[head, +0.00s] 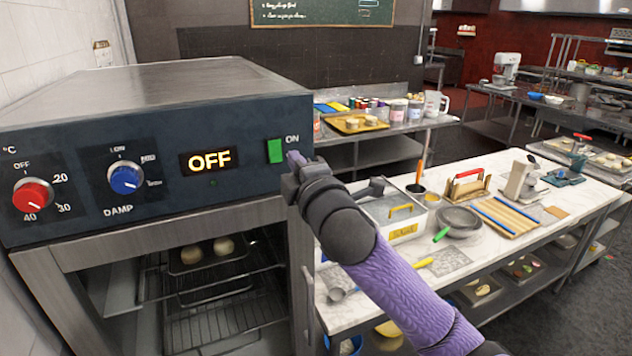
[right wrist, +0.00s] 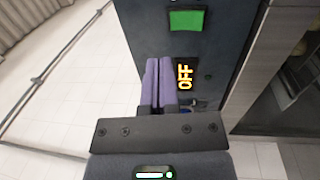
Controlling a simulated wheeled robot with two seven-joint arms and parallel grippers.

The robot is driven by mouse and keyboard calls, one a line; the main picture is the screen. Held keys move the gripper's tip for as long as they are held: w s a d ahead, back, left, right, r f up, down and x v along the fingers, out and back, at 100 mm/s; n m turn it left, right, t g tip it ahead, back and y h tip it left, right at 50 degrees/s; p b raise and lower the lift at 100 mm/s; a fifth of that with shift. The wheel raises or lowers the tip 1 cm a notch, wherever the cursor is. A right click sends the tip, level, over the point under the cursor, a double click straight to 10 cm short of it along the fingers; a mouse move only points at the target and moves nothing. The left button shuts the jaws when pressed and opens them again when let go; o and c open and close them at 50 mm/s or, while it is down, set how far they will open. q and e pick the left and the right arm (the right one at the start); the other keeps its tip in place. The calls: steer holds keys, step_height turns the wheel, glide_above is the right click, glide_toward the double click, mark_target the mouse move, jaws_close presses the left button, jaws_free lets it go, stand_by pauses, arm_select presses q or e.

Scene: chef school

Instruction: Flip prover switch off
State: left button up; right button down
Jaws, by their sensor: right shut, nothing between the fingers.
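The prover (head: 150,110) stands at the left with a dark blue control panel. Its green rocker switch (head: 275,151) sits at the panel's right end beside the word ON. The display (head: 209,160) reads OFF in lit letters. The switch (right wrist: 187,21) and the display (right wrist: 185,77) also show in the right wrist view. My right gripper (head: 293,160) is just right of the switch, close to the panel's right end. Its fingers (right wrist: 158,75) are shut together and empty; whether they touch the panel is unclear. My left gripper is out of view.
A red knob (head: 33,198) and a blue knob (head: 125,178) are on the panel's left. Below is the prover's chamber with racks (head: 220,315) and dough balls. A marble-topped table (head: 470,265) with baking tools stands at the right.

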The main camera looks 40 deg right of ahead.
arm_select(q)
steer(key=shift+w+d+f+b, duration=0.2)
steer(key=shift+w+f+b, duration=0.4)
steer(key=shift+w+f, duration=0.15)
arm_select(e)
steer(key=v, duration=0.2)
steer(key=r+v, duration=0.1)
steer(key=v, duration=0.2)
steer(key=shift+s+a+r, duration=0.1)
steer(key=shift+s, duration=0.25)
